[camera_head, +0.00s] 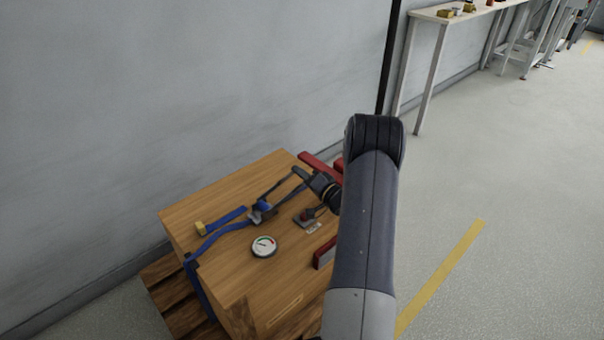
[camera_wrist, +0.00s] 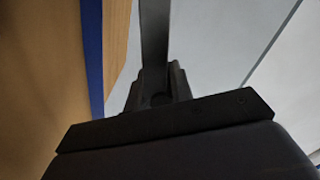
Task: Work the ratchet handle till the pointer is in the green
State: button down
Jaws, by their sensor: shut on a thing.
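The ratchet (camera_head: 262,211) sits on the blue strap on top of a wooden box (camera_head: 190,217). Its dark handle (camera_head: 281,186) slants up from it to my gripper (camera_head: 303,175). My gripper is shut on the handle, whose grey bar (camera_wrist: 155,35) runs up from between the jaws (camera_wrist: 155,88) in the wrist view. A round white gauge (camera_head: 264,246) with green and red marks lies in front of the ratchet. Its pointer is too small to read surely. My arm covers the right part of the box.
The blue strap (camera_head: 208,242) runs over the box's left edge, beside a yellow-ended blue piece (camera_head: 216,222). A small dark fitting (camera_head: 306,217) and red blocks (camera_head: 322,256) are on the box. A wall stands behind; open floor (camera_head: 520,210) lies right.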

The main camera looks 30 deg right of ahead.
jog(key=shift+f, duration=0.15)
jog(key=c, duration=1.3)
grip_release()
jog(key=s, duration=0.3)
jog(key=s+d+p, duration=0.1)
jog(key=s, duration=0.3)
jog(key=s+d+p, duration=0.1)
jog(key=s, duration=0.2)
jog(key=shift+s, duration=0.35)
